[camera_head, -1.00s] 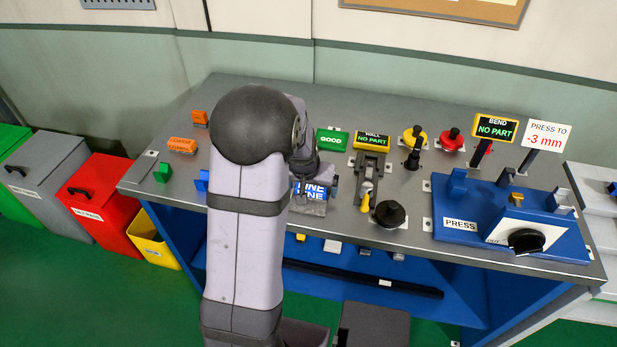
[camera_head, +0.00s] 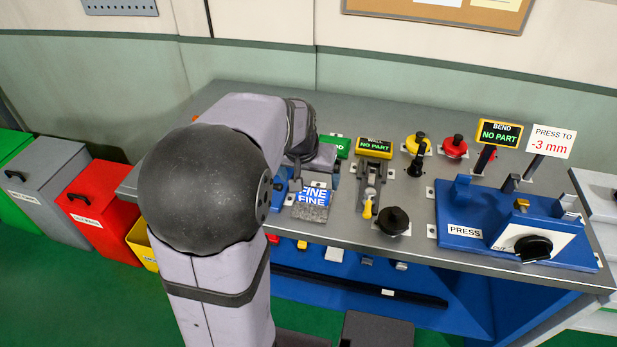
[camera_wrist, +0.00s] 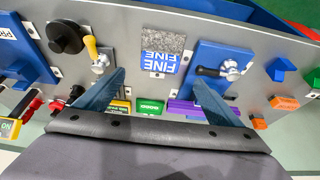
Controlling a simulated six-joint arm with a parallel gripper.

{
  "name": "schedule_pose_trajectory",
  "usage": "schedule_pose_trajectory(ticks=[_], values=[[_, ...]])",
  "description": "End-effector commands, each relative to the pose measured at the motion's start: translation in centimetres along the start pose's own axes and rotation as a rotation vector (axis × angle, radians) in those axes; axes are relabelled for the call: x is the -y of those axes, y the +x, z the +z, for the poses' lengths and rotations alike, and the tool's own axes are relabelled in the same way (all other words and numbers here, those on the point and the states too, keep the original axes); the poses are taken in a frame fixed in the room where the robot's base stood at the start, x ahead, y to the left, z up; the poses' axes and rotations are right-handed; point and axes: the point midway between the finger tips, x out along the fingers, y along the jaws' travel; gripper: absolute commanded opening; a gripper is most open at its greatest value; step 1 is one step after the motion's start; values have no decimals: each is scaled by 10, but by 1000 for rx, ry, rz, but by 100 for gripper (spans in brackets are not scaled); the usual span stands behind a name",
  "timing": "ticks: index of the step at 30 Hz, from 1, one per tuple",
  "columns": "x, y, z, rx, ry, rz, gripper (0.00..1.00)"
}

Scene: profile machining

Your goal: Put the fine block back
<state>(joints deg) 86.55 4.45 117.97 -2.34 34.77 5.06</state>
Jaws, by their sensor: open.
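The fine block (camera_head: 312,212) lies on the bench near its front edge, with a grey speckled surface and blue-and-white FINE lettering beside it. In the wrist view the block (camera_wrist: 166,40) lies beyond my fingertips, roughly centred between them. FINE shows twice there; I cannot tell which lettering is on the block and which on its place. My gripper (camera_wrist: 160,80) is open, with nothing held between its two blue fingers. In the head view my gripper (camera_head: 308,178) is just behind the block, partly hidden by my own arm.
A blue fixture (camera_wrist: 212,62) with a black-handled clamp stands beside the block. On the other side is a toggle clamp with a yellow handle (camera_head: 367,208) and a black knob (camera_head: 394,221). A purple piece (camera_wrist: 190,108) shows between the fingers' bases. The blue press (camera_head: 480,225) stands farther right.

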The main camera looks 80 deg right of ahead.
Motion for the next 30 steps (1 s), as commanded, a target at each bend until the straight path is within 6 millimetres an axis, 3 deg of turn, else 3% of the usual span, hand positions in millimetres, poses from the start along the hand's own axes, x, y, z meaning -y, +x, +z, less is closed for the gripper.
schedule_pose_trajectory(ticks=[8,11,14,17,20,24,30], values=[[6,-1,2,3,-13,-5,89],[24,-1,9,14,-54,-22,89],[57,-1,26,35,-135,-52,89],[101,-5,54,65,-255,-94,89],[148,-12,96,104,-405,-141,89],[200,-26,166,158,-634,-200,89],[235,-51,272,228,-964,-264,89]])
